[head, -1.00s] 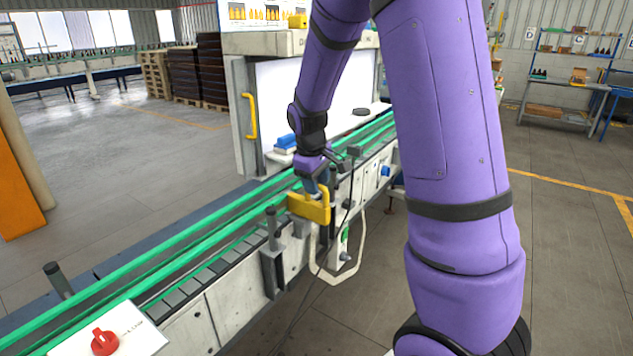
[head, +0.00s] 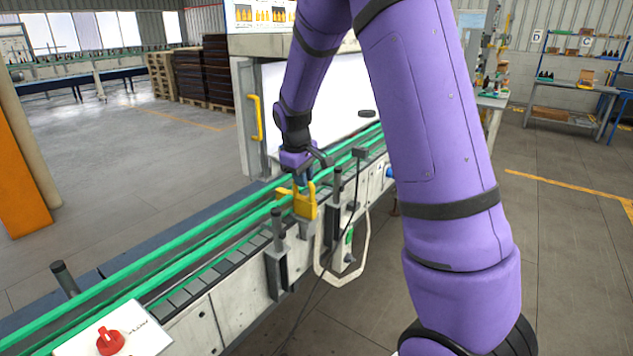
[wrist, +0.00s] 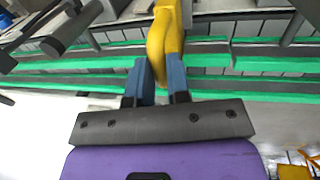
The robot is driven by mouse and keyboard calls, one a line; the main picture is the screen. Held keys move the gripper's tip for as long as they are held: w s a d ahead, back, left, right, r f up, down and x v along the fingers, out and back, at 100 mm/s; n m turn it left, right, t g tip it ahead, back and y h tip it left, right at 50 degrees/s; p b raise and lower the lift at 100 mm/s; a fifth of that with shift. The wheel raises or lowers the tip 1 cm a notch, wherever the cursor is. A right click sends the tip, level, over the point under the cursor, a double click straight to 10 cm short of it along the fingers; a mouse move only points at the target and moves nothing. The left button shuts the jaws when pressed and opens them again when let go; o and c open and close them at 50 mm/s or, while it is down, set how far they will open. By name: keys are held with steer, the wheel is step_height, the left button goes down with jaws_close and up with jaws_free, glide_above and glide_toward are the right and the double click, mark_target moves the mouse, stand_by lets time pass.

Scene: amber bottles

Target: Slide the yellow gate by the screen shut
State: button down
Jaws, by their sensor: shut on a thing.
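The yellow gate (head: 305,202) sits at the conveyor's near side, in front of the inspection cabinet, with part of it reaching over the belt. My gripper (head: 301,184) is at its top, and the jaws are shut on it. In the wrist view the two blue fingers (wrist: 160,85) stand on either side of the gate's yellow handle (wrist: 168,42). The screen (head: 262,13) is above the cabinet at the top, partly cut off by the frame and my arm. My fingertips are small and partly hidden in the head view.
Green guide rails (head: 180,240) run along the conveyor. Dark posts (head: 278,225) stand on its near side. A pale hose loop (head: 340,278) and a black cable hang below the gate. A red knob (head: 110,341) is at the lower left. Open floor lies to the right.

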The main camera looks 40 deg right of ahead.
steer(key=shift+w+a+r, duration=0.1)
steer(key=shift+w+a, duration=0.05)
steer(key=shift+w, duration=0.2)
steer(key=c, duration=1.1)
jaws_free()
steer(key=shift+w, duration=0.1)
step_height(320, 180, up, 10)
steer(key=a, duration=0.2)
steer(key=shift+s+r, duration=0.25)
steer(key=shift+s, duration=0.15)
